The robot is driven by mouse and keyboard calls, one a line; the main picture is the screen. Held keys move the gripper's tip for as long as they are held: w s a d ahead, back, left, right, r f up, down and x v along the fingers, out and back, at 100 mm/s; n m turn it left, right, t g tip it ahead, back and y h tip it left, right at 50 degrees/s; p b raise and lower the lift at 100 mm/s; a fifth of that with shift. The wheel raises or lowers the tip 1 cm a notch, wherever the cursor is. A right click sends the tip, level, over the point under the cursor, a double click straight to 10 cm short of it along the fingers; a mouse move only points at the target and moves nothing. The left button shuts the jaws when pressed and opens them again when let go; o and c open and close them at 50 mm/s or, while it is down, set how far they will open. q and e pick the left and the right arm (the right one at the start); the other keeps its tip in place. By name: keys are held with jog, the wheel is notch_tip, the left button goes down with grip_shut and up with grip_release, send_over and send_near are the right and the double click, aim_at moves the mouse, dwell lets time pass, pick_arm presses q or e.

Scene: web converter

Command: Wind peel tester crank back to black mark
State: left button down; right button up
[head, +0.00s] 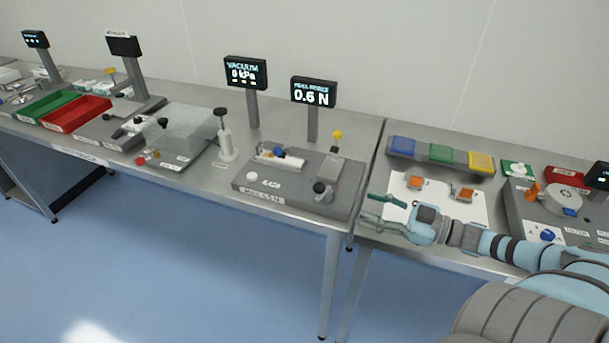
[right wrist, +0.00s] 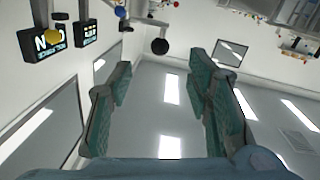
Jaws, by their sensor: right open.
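The peel tester (head: 285,197) is a grey block near the right end of the left bench, with a display (head: 313,94) above it reading 0.6 N. A crank with a dark knob (head: 322,187) is at its right front. A dark round knob (right wrist: 160,46), probably the crank's, shows beyond the fingers in the right wrist view. I cannot make out the black mark. My right gripper (head: 367,209) is open and empty, right of the tester and apart from the crank; its teal fingers (right wrist: 158,68) are spread in the wrist view. My left gripper is out of view.
A yellow-topped lever (head: 337,135) rises at the tester's back right. A vacuum display (head: 246,74) and a black-topped post (head: 224,140) stand to its left. Below my right gripper lies a white sheet (head: 470,200) with orange parts. Space in front of the benches is clear.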

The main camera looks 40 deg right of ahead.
aim_at(319, 188)
jog(key=b+x, duration=0.6)
jog(key=x, duration=0.4)
jog(key=shift+w+a+r+b, duration=0.15)
jog(key=shift+a+b, duration=0.05)
jog(key=shift+b, duration=0.2)
jog(key=x, duration=0.2)
jog(key=shift+w+a+r, duration=0.1)
jog(key=shift+w+r, duration=0.2)
jog(key=shift+w, duration=0.1)
jog(key=shift+w+a+r, duration=0.15)
jog(key=shift+w+a, duration=0.05)
jog(key=shift+w, duration=0.05)
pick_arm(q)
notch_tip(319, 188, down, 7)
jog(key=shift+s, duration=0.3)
